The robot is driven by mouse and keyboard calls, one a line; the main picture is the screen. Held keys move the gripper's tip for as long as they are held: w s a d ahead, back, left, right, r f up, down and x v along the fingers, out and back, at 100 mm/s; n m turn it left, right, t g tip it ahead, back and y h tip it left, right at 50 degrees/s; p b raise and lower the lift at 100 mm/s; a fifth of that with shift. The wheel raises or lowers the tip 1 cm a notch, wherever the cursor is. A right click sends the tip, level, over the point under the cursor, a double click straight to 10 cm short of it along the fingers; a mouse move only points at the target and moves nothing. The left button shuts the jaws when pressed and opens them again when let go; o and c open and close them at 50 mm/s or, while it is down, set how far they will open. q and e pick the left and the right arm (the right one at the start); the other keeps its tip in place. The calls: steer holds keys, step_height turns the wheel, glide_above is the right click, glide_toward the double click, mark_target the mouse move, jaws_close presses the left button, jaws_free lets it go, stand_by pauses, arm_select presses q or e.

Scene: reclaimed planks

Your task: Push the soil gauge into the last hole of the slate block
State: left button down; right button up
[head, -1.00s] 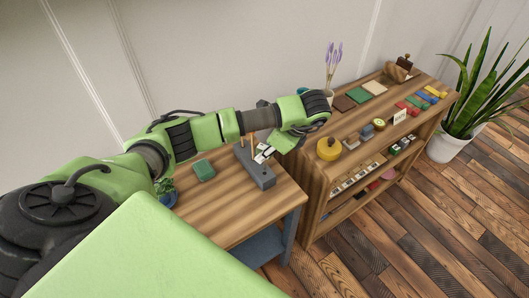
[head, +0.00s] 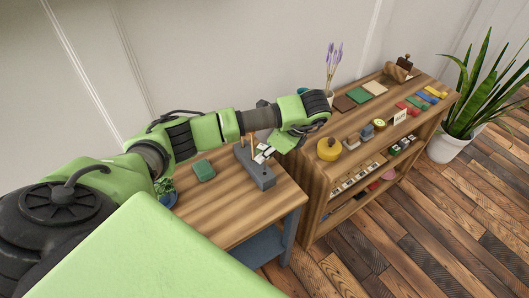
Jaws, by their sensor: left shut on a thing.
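The slate block (head: 262,178) is a long grey block on the wooden table, below my left forearm. Thin wooden-coloured pieces stand at its far end, partly behind my arm. My left gripper (head: 266,148) is over the near part of the block and is shut on a small piece with white parts, which I take to be the soil gauge (head: 261,156). The gripper and arm hide much of it, and I cannot tell whether its tip is in a hole or above it. My right gripper is not in view.
A green block (head: 203,170) lies on the table (head: 222,219) left of the slate block. A plant in a blue pot (head: 167,199) is at the left. A shelf unit (head: 314,180) with many small items stands close on the right.

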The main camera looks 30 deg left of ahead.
arm_select(q)
steer(key=shift+f+b, duration=0.55)
steer(key=shift+f, duration=0.15)
steer(key=shift+f+b, duration=2)
steer(key=shift+f, duration=0.5)
steer(key=c, duration=1.8)
jaws_free()
steer(key=shift+c, duration=0.2)
steer(key=shift+r, duration=0.15)
steer(key=v, duration=1.1)
steer(key=shift+d+r, duration=0.25)
steer(key=shift+r, duration=0.1)
steer(key=shift+r, duration=0.15)
